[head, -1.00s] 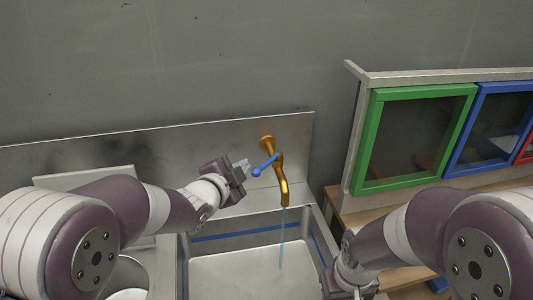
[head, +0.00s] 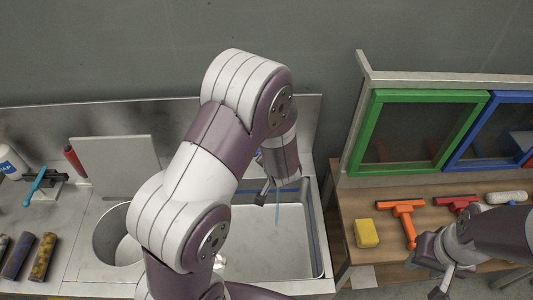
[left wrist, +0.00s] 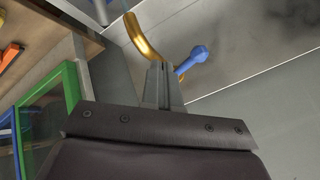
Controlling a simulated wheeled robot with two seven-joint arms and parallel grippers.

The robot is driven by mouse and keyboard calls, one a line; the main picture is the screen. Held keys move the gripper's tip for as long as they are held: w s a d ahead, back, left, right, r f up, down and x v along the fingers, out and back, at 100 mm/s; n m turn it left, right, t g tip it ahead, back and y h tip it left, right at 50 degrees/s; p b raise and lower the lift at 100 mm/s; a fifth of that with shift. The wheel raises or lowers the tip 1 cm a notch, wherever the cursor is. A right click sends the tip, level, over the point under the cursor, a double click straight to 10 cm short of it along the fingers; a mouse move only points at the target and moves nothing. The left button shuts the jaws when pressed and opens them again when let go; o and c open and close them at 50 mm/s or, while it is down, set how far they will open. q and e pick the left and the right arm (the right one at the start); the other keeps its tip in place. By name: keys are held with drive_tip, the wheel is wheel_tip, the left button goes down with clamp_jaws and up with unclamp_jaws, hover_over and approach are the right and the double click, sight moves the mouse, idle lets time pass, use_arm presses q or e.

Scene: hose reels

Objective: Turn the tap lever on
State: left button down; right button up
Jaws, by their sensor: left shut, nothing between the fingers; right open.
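The tap is hidden behind my left arm in the head view. A thin bluish stream of water (head: 277,217) falls into the sink (head: 265,262). In the left wrist view, the curved gold tap spout (left wrist: 141,38) and the blue tap lever (left wrist: 193,60) show just beyond my left gripper (left wrist: 161,72). Its fingers are shut with nothing between them. In the head view the left gripper (head: 264,190) is partly hidden at the sink. My right gripper (head: 440,290) is open, low at the right.
A wooden bench (head: 350,205) at the right bears a yellow sponge (head: 367,233), an orange squeegee (head: 403,212) and a red one (head: 455,202). A green-framed window (head: 365,130) stands behind it. At the left are a grey board (head: 115,165) and several rollers (head: 43,257).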

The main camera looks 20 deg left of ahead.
use_arm(q)
drive_tip(key=w+a+f+p, duration=0.1)
drive_tip(key=w+a+f, duration=0.1)
drive_tip(key=w+a, duration=0.2)
drive_tip(key=shift+w+a+f+m, duration=0.15)
drive_tip(key=shift+w+a+m, duration=0.15)
drive_tip(key=shift+a, duration=0.6)
use_arm(e)
drive_tip(key=shift+w+d+r, duration=0.15)
drive_tip(key=shift+d+r, duration=0.05)
drive_tip(key=shift+r, duration=0.45)
use_arm(q)
drive_tip(key=shift+d, duration=0.1)
use_arm(e)
drive_tip(key=shift+d, duration=0.15)
